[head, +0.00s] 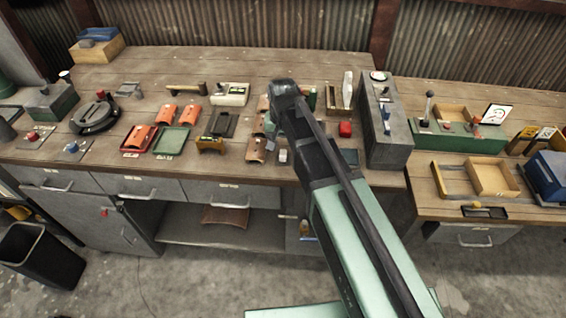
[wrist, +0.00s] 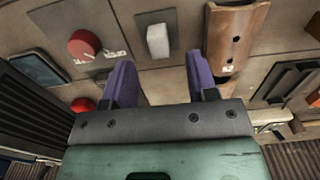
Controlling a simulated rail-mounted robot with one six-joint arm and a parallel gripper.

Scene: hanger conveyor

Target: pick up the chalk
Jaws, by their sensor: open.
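A short white block with rounded edges (wrist: 157,41), which looks like the chalk, rests on a grey plate (wrist: 181,27) in the wrist view. In the head view it is a small pale block (head: 283,156) near the front of the bench, just left of my arm. My gripper (wrist: 159,72) is open, its two purple fingers spread apart with nothing held. In the wrist view the block lies in line with the gap, just past the fingertips and apart from both. My fingertips are hard to make out in the head view, where my arm hides part of the bench.
A brown curved piece with holes (wrist: 235,38) lies close beside one finger. A red knob on a plate (wrist: 85,45) is on the other side, with a red object (wrist: 83,104) nearby. A tall grey box (head: 388,125) stands right of my arm.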

